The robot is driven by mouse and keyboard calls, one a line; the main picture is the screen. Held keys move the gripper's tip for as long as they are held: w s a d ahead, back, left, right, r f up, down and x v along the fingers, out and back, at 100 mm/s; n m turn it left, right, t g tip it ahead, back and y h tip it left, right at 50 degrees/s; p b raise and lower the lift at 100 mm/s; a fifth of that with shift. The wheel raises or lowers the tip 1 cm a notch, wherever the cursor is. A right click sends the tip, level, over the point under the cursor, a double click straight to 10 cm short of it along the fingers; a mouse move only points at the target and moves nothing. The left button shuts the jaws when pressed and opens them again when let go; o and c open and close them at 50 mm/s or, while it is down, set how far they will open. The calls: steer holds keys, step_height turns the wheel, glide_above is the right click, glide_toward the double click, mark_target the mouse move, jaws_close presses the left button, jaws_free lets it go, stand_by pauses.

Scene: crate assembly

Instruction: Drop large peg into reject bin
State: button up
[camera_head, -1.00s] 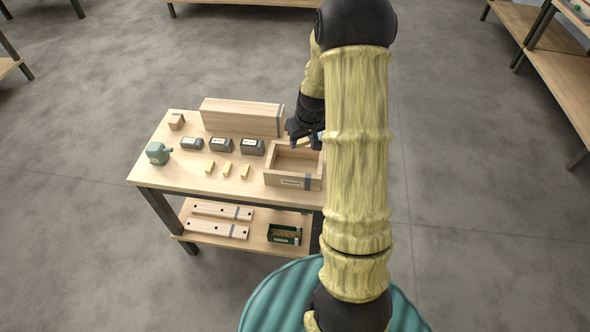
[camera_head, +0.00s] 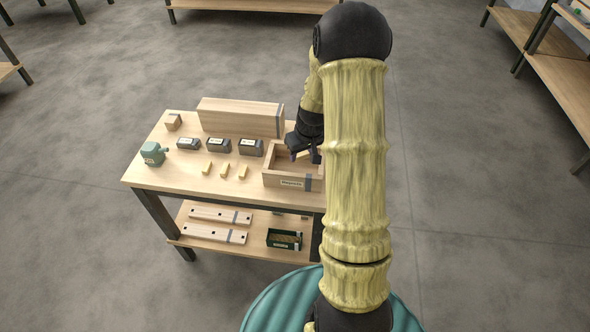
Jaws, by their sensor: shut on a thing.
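My gripper (camera_head: 304,157) is at the wooden open-topped box (camera_head: 291,183) at the right end of the workbench. This box has a label on its front, too small to read for sure, and seems to be the reject bin. The gripper points down over the box opening, with its fingertips at about rim height or just inside. It is shut on a small pale wooden piece (camera_head: 306,153), seemingly the large peg, mostly hidden by the fingers. My arm hides the right end of the box.
Three small yellowish pegs (camera_head: 224,170) and three dark labelled blocks (camera_head: 219,146) stand left of the box. A long wooden panel (camera_head: 240,118) stands behind. A teal device (camera_head: 153,153) and a wooden cube (camera_head: 173,122) are at the left. The lower shelf holds planks (camera_head: 220,215) and a green box (camera_head: 284,239).

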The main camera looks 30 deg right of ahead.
steer(key=o, duration=1)
steer(key=shift+o, duration=0.2)
steer(key=shift+r, duration=0.15)
steer(key=p+v, duration=0.1)
steer(key=v, duration=1.6)
steer(key=shift+r, duration=0.1)
